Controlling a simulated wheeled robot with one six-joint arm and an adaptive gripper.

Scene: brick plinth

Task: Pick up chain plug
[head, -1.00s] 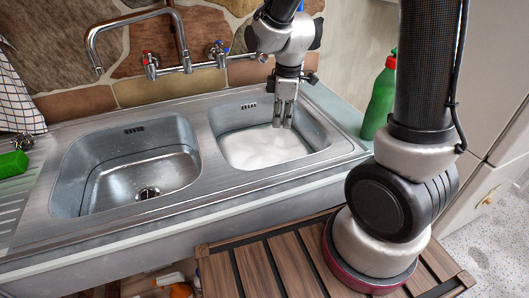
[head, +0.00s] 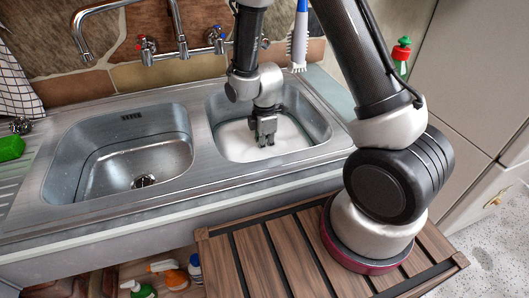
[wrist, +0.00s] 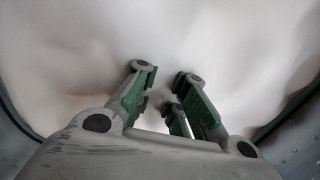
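No chain plug can be made out in either view. The right basin (head: 311,122) holds white foam (head: 235,143) that hides its bottom. My gripper (head: 265,142) points down into this basin, with its fingers at the foam near the basin's middle. In the wrist view my gripper (wrist: 167,78) has its two fingers apart, with foam beyond the tips and no held object that I can make out. The left basin (head: 85,150) is empty of foam and shows a dark round drain (head: 143,181) at its bottom.
The tap (head: 82,35) and its handles stand behind the basins. A white and blue brush (head: 299,40) is upright at the back right. A green sponge (head: 10,147) lies far left. Bottles (head: 172,277) show below.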

